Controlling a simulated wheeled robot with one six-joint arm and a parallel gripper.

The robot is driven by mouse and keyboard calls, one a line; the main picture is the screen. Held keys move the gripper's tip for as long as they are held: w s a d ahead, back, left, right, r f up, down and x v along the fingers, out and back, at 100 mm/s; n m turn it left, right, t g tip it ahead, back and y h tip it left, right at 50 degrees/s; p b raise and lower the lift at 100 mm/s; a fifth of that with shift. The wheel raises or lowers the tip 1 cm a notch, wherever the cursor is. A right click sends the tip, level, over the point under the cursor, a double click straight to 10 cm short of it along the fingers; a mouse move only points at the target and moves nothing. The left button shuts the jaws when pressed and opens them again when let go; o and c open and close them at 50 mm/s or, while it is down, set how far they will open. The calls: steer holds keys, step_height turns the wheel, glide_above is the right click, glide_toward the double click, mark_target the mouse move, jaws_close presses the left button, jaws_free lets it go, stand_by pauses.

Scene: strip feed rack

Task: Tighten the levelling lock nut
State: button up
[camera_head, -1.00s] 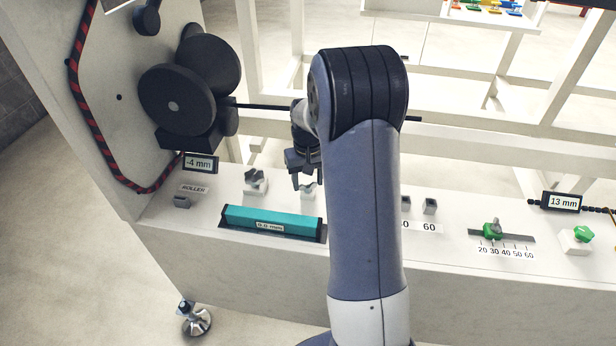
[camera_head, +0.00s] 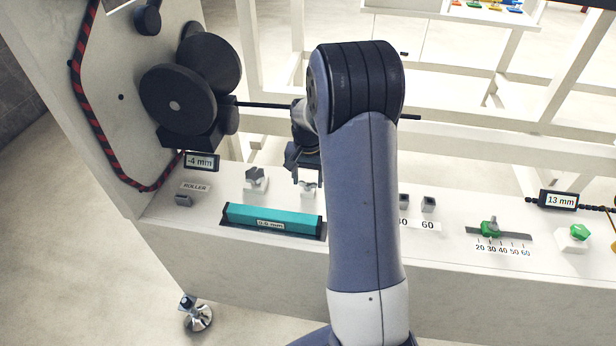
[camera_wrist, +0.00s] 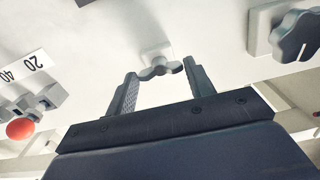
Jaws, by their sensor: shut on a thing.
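A small grey wing-shaped nut (camera_wrist: 160,69) sits on a white mount on the rack's panel. My gripper (camera_wrist: 161,76) has one finger on each side of it, shut on its wings. In the head view the nut (camera_head: 308,189) is just below my gripper (camera_head: 302,180), partly hidden by it. A teal level bar (camera_head: 270,212) reading 0.0 mm lies in front of the nut. I cannot tell from these frames how tight the nut is.
A larger grey knob (camera_head: 256,179) stands left of the nut and also shows in the wrist view (camera_wrist: 297,36). A display (camera_head: 201,161) reads -4 mm. Black rollers (camera_head: 178,100) stand at the back left. A green slider (camera_head: 490,229) and green knob (camera_head: 573,236) are at right.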

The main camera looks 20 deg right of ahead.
mark_target(308, 182)
steer(key=o, duration=1)
steer(key=shift+r, duration=0.15)
step_height(308, 182, up, 11)
steer(key=shift+f+p, duration=0.2)
steer(key=shift+p, duration=0.35)
step_height(308, 182, down, 11)
steer(key=shift+b, duration=0.55)
